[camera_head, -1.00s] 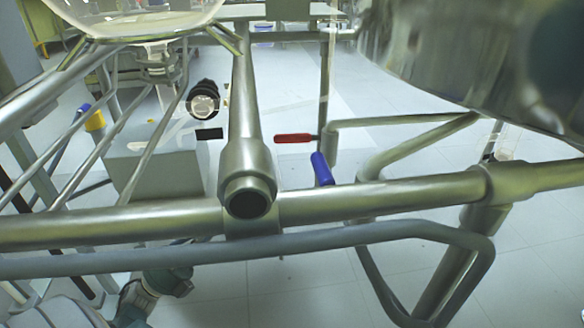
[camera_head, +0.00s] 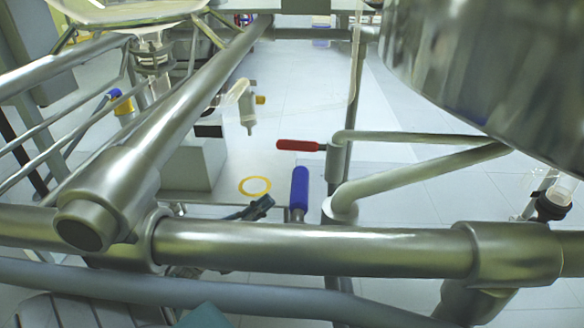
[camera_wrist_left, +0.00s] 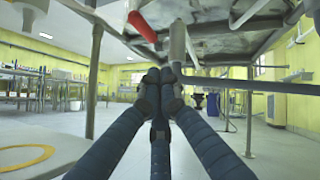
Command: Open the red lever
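The red lever (camera_head: 297,145) sticks out to the left from a vertical metal pipe in the middle of the head view. In the left wrist view the red lever (camera_wrist_left: 142,27) is at the top, left of a grey pipe. My left gripper (camera_head: 262,203) shows as dark fingertips behind the front rail, lower than the red lever and apart from it. In the left wrist view the fingers of my left gripper (camera_wrist_left: 160,78) meet at their tips with nothing seen between them. My right gripper is in neither view.
A blue handle (camera_head: 300,188) stands just right of my left fingertips. A thick metal rail (camera_head: 320,248) crosses the front, with a diagonal pipe (camera_head: 180,115) on the left. A large shiny vessel (camera_head: 480,75) fills the upper right. A yellow ring (camera_head: 254,186) lies on a low surface behind.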

